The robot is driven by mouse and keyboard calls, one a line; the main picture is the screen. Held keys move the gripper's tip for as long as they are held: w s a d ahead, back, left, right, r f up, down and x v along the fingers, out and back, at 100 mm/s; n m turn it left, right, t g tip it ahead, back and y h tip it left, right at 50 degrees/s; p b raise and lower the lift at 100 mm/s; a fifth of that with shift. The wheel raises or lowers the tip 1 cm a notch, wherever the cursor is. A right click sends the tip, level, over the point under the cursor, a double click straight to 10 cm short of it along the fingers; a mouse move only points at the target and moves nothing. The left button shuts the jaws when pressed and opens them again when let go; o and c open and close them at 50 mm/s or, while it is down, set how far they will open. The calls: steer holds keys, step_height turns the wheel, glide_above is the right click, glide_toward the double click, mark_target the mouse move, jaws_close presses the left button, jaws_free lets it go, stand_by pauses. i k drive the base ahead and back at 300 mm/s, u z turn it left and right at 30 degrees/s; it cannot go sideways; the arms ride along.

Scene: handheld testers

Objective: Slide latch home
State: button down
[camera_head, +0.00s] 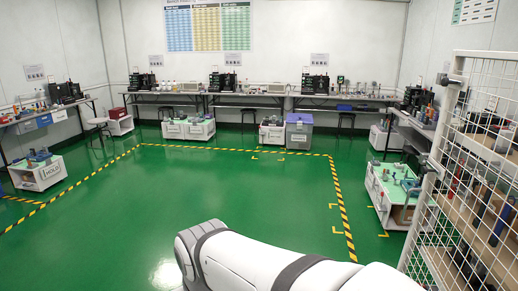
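I cannot make out a latch for certain in this view. A white wire-mesh cage panel (480,92) stands close at the right edge, with a small dark fitting (449,80) on its upper left frame; it is too small to tell whether this is a latch. My white arm link crosses the bottom of the view. My gripper is not in view, so whether it is open or holds anything is hidden.
Green floor (200,200) lies clear inside yellow-black tape. A white cart (385,196) with tools stands at right, another (40,174) at left. Benches (240,95) with testers line the back wall. A lidded grey-purple bin (299,134) and stools stand before them.

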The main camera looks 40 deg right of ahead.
mark_target(424, 171)
steer(key=z, duration=2.4)
steer(key=k, duration=0.35)
steer(key=u, duration=0.75)
steer(key=i, duration=1)
